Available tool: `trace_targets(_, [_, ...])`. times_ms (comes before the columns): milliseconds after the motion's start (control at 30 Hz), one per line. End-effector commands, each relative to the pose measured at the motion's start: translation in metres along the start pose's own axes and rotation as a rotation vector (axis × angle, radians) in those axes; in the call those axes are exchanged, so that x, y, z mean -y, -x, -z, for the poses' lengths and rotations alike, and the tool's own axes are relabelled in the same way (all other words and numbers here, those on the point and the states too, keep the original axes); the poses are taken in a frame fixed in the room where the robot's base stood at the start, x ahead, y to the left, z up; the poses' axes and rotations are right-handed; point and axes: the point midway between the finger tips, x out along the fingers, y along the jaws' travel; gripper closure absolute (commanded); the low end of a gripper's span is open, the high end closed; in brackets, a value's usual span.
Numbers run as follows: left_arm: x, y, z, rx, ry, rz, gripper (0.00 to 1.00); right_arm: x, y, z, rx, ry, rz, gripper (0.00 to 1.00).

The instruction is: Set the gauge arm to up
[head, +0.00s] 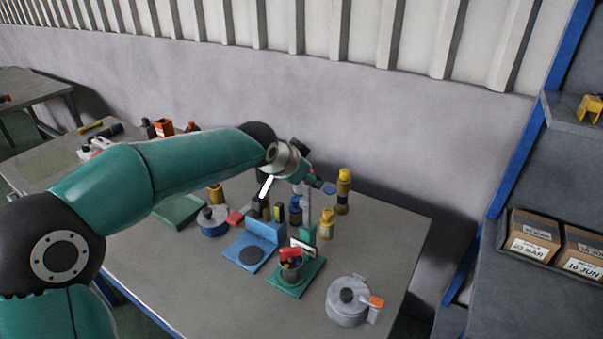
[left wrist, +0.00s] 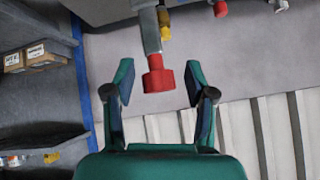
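In the left wrist view, a grey bar (left wrist: 150,32) with a red end piece (left wrist: 158,76), which looks like the gauge arm, comes in from the top edge. Its red end is between the spread fingers of my left gripper (left wrist: 159,68), with a gap on both sides. In the head view my left gripper (head: 311,175) is over the back of the bench, near a thin pale post (head: 306,197) above a small green block (head: 308,232). The gripper partly hides that area, so the arm's exact angle cannot be told there. My right gripper is not in view.
The grey bench (head: 190,292) is crowded around the gripper. Yellow bottles (head: 343,191) stand to the right, a blue fixture (head: 250,255) and a green base (head: 285,290) in front. A grey lidded pot (head: 346,309) stands front right. The front left of the bench is clear.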

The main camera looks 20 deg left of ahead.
Motion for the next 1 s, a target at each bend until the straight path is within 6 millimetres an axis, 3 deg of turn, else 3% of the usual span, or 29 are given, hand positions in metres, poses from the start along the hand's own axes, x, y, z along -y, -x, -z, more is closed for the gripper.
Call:
trace_targets(367, [-0.001,0.01,-0.001,0.004,0.001,-0.002,0.45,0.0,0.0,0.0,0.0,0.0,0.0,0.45])
trace_targets(800, [0.001,0.091,0.0,0.001,0.001,0.0,0.45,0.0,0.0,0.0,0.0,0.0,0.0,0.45])
trace_targets(1000, [0.001,0.113,0.0,0.002,0.001,-0.001,0.45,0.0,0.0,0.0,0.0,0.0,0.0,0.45])
